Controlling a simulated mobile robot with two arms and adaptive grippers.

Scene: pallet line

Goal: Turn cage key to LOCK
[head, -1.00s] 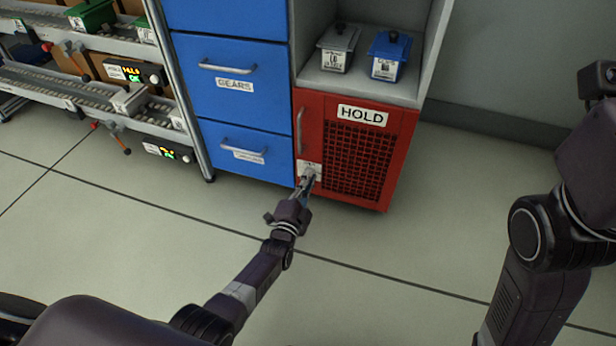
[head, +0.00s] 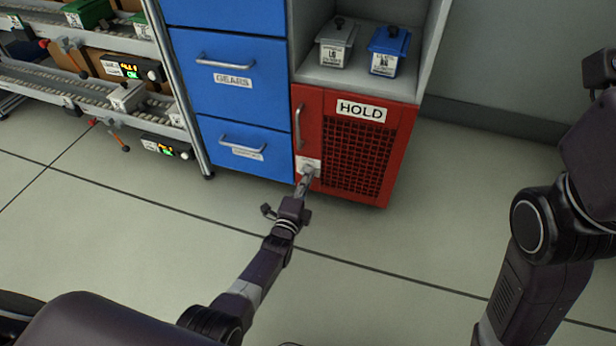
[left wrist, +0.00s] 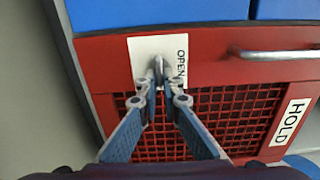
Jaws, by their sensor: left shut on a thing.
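The red cage (head: 312,185) has a door with a mesh panel and a HOLD label. A small white lock plate (head: 316,162) sits at its lower left in the head view. In the left wrist view the plate (left wrist: 142,50) reads OPEN on its right side; any other lettering is hidden or unreadable. A grey key (left wrist: 158,66) stands out from the plate. My left gripper (left wrist: 160,90) is shut on the key, with its fingertips on either side of it. In the head view my left gripper (head: 304,182) reaches the plate and covers most of the key. My right gripper is not visible.
Blue drawers (head: 235,110) stand left of the cage. A grey lidded box (head: 337,45) and a blue lidded box (head: 388,50) stand on the shelf above it. A roller rack (head: 85,85) is at the far left. The floor in front is clear.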

